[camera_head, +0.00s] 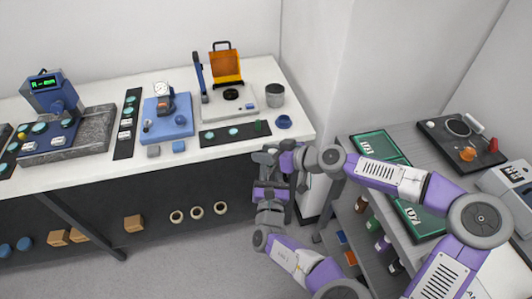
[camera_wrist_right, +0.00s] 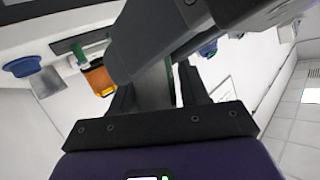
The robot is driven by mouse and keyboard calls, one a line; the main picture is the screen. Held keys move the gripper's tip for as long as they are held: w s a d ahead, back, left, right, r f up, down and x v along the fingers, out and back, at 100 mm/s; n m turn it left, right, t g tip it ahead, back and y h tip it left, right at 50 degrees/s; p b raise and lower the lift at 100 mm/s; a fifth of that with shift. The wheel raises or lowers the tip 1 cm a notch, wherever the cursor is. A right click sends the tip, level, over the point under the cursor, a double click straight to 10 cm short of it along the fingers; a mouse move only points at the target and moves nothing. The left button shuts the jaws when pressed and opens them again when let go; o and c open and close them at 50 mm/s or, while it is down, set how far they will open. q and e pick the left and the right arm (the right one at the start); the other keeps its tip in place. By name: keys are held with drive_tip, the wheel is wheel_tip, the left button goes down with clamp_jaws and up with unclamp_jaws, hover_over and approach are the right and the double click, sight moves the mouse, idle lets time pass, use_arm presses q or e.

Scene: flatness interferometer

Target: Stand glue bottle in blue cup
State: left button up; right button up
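The blue cup (camera_head: 284,121) stands at the right front corner of the white bench; it also shows in the wrist view (camera_wrist_right: 22,65). My right gripper (camera_head: 265,157) is in front of the bench edge, below and left of the cup. My left gripper (camera_head: 272,178) comes up from below and is close against it; the two overlap. In the wrist view a grey body with a green edge (camera_wrist_right: 168,72) shows between the right fingers, largely covered by a dark grey part. I cannot tell whether it is the glue bottle, which I cannot identify for certain.
A grey can (camera_head: 275,96) stands behind the cup. A black strip (camera_head: 222,142) with a small green item (camera_head: 258,126) lies left of the cup. An orange-windowed device (camera_head: 227,68) stands behind. At right, a grey table (camera_head: 410,137) has bottles (camera_head: 373,225) on its lower shelf.

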drive_tip(key=shift+s, duration=0.1)
drive_tip(key=c, duration=0.5)
use_arm(q)
drive_tip(key=o, duration=1.1)
use_arm(e)
drive_tip(key=shift+c, duration=0.3)
